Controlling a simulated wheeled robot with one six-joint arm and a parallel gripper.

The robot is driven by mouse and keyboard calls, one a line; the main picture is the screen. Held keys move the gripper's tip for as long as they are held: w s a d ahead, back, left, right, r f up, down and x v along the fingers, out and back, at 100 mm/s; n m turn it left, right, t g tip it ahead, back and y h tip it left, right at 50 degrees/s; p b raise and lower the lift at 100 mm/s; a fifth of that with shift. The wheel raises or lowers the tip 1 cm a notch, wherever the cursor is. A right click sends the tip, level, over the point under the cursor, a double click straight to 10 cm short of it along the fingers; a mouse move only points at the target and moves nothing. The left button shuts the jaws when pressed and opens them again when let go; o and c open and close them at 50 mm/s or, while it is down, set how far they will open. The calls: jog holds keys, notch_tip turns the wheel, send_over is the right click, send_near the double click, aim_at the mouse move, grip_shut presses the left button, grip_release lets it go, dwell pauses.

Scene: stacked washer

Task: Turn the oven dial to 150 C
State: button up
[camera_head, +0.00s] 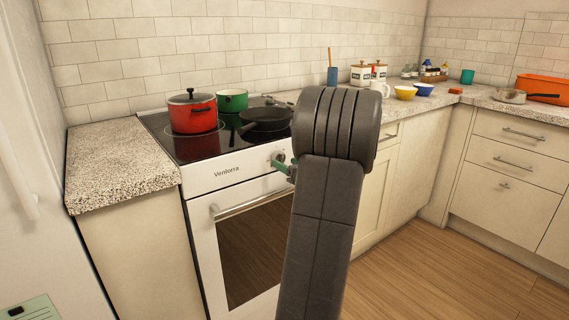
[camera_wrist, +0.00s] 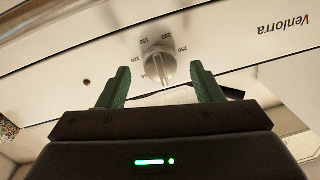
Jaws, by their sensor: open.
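The oven dial (camera_wrist: 158,66) is a round, pale silver knob with a raised grip bar on the white oven front panel (camera_wrist: 215,35). In the wrist view the panel appears upside down, with numbers from 50 to 250 around the dial. The bar runs nearly vertically in that view; I cannot tell which number its pointer end marks. My gripper (camera_wrist: 160,73) is open, with one green finger on each side of the dial and visible gaps between. In the head view the green fingers (camera_head: 283,166) reach the panel, and my arm hides part of the oven.
The oven handle (camera_head: 250,201) runs below the panel. A red pot (camera_head: 193,116), a green pot (camera_head: 231,101) and a black pan (camera_head: 265,119) stand on the cooktop. A granite counter (camera_head: 118,163) lies to the left. The wooden floor at right is clear.

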jog(key=shift+x, duration=1.05)
jog(key=c, duration=1)
jog(key=shift+f+m+b, duration=0.1)
jog(key=shift+m+b, duration=0.2)
jog(key=shift+b, duration=0.05)
